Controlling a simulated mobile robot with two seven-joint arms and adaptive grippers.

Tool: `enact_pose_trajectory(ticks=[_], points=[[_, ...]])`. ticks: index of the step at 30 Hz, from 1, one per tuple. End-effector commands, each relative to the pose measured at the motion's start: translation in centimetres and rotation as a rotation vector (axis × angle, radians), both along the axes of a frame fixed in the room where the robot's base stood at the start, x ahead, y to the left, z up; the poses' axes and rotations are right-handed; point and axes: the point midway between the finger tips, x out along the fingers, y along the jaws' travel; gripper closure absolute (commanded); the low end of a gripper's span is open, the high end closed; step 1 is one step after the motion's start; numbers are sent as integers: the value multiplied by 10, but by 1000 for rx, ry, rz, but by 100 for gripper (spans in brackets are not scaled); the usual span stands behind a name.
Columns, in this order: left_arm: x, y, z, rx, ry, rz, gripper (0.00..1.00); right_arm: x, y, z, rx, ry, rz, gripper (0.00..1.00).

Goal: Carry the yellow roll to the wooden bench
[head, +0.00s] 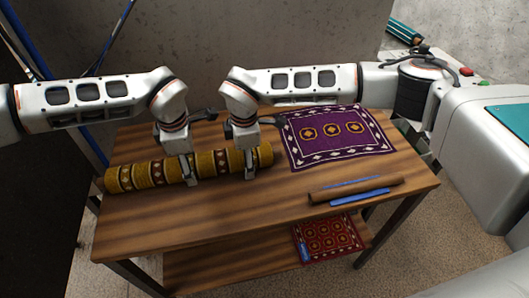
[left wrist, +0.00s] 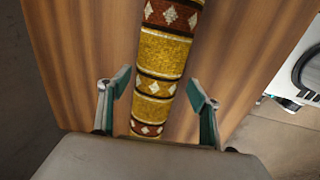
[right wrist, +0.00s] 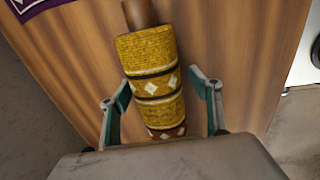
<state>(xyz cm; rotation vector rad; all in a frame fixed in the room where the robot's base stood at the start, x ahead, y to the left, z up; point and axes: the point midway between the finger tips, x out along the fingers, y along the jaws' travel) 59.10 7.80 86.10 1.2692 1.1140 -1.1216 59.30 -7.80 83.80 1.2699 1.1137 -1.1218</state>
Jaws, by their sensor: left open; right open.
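The yellow roll (head: 130,177), a patterned yellow rug with dark red and white diamond bands, lies along the back left of a wooden bench-like table (head: 250,215). A brown core end sticks out of it in the right wrist view (right wrist: 140,13). My left gripper (head: 190,170) is at the roll's middle, with its open fingers on either side of the roll (left wrist: 163,58) in the left wrist view. My right gripper (head: 249,164) is near the roll's right end, its open fingers likewise on either side of the roll (right wrist: 155,52). Finger contact is unclear.
A purple rug (head: 340,152) lies flat at the back right. A brown rod (head: 355,190) with blue strips lies at the front right. A red rug (head: 328,238) lies on the lower shelf. Blue poles (head: 25,40) stand at left. The table's front middle is clear.

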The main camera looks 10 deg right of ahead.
Motion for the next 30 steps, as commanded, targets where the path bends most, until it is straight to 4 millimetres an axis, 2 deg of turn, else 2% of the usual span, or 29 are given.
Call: enact_pose_trajectory(ticks=[9, 15, 20, 23, 30], points=[[-7, 0, 65, 0, -4, -1, 37, 0, 0, 0, 0, 0, 0, 37], [-11, 0, 93, 0, -2, 0, 37, 0, 0, 0, 0, 0, 0, 37], [-13, 0, 103, -1, -1, 0, 37, 0, 0, 2, 0, 0, 0, 37], [-13, 0, 104, -1, 0, 0, 37, -1, 0, 9, 1, -2, 0, 37], [-13, 0, 104, -1, 0, 0, 37, -6, 0, 53, 1, -4, 2, 37]])
